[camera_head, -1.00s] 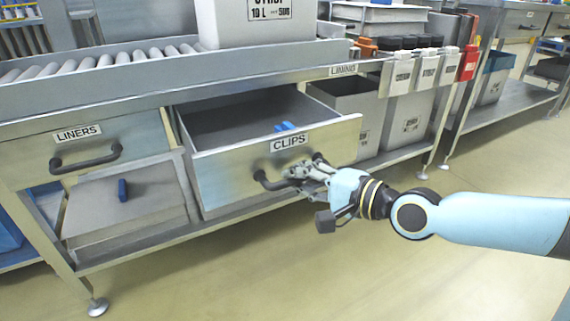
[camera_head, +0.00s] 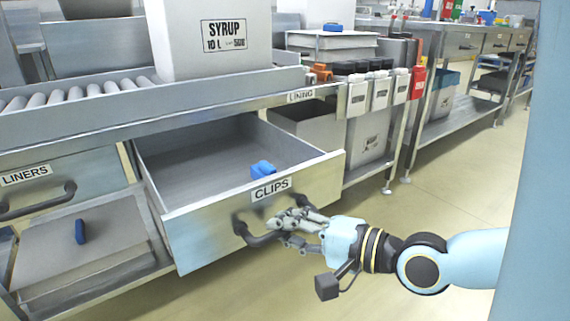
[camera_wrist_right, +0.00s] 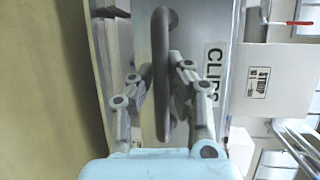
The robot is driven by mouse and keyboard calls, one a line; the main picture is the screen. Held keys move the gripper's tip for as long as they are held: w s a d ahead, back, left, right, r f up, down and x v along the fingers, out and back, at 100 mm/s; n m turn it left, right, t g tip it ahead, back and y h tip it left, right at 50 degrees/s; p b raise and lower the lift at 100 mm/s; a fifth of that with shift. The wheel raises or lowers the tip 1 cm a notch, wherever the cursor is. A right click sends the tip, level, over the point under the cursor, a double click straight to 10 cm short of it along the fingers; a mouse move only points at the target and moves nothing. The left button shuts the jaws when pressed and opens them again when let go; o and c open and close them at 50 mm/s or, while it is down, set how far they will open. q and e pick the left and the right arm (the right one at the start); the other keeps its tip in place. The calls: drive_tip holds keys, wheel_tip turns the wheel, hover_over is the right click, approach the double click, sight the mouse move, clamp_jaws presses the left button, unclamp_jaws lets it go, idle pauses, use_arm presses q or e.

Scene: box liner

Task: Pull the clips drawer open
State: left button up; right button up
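The clips drawer (camera_head: 200,236), labelled CLIPS, stands pulled well out of the bench. Its dark curved handle (camera_head: 262,239) is on the front face. A blue clip-like piece (camera_head: 263,170) lies inside, behind the front panel. My right gripper (camera_head: 280,226) is at the handle. In the right wrist view, the gripper's two fingers (camera_wrist_right: 160,75) stand on either side of the handle (camera_wrist_right: 161,100), spread with slim gaps beside the bar, so it looks open around it. The label (camera_wrist_right: 214,75) shows beside the right finger. My left gripper is not in view.
The liners drawer (camera_head: 75,180) is shut at the left. A white syrup box (camera_head: 205,35) sits on the roller conveyor (camera_head: 80,95). Floor in front of the right bench is clear.

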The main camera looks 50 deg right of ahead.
drive_tip(key=o, duration=0.4)
drive_tip(key=shift+d+f, duration=0.1)
drive_tip(key=shift+o, duration=0.4)
drive_tip(key=v, duration=1.2)
